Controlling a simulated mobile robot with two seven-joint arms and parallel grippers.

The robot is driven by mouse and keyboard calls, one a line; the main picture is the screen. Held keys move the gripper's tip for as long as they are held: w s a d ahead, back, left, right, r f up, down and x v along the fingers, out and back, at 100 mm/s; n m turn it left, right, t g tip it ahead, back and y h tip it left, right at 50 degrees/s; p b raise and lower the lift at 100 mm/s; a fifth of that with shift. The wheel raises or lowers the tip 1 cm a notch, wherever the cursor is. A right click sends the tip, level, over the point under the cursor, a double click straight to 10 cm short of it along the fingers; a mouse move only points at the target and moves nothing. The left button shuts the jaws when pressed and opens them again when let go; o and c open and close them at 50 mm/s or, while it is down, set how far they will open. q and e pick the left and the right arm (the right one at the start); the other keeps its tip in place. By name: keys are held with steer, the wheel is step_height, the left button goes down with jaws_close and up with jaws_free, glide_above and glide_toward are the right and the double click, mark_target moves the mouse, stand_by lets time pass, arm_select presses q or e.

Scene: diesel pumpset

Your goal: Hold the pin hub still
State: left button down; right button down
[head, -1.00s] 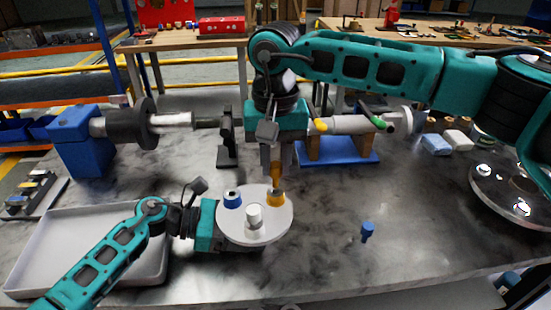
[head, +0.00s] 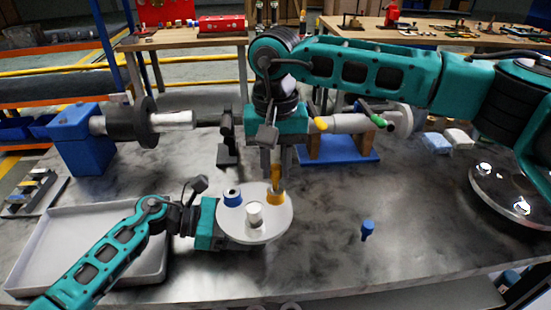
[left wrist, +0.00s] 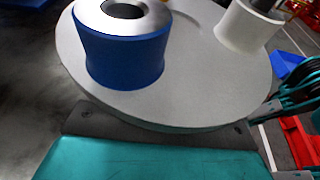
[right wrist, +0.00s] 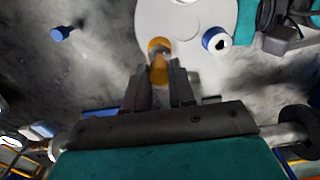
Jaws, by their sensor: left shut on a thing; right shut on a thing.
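The pin hub (head: 270,233) is a pale round plate with a blue socket (head: 232,198), a yellow socket (head: 275,198) and a white socket (head: 254,214). My left gripper (head: 217,224) is shut on the hub's left edge. The hub plate (left wrist: 200,75) fills much of the left wrist view, and the fingertips are hidden there. My right gripper (head: 273,165) is shut on a yellow pin (head: 277,177) above the yellow socket. In the right wrist view, my right fingers (right wrist: 160,80) point at the yellow socket. I cannot tell how deep the pin sits.
A blue pin (head: 367,230) stands on the grey table right of the hub. A pale tray (head: 60,265) lies at the left, partly under my left arm. A blue machine block (head: 85,145) with a shaft and a blue stand (head: 340,158) are behind. The front right is clear.

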mark_target(276, 167)
arm_select(q)
steer(key=shift+r, duration=0.1)
arm_select(e)
steer(key=shift+f, duration=1.1)
steer(key=c, duration=0.9)
jaws_free()
steer(key=shift+o, duration=0.2)
steer(key=shift+r, duration=0.1)
step_height(276, 167, up, 12)
arm_select(q)
steer(key=shift+c, duration=0.5)
jaws_free()
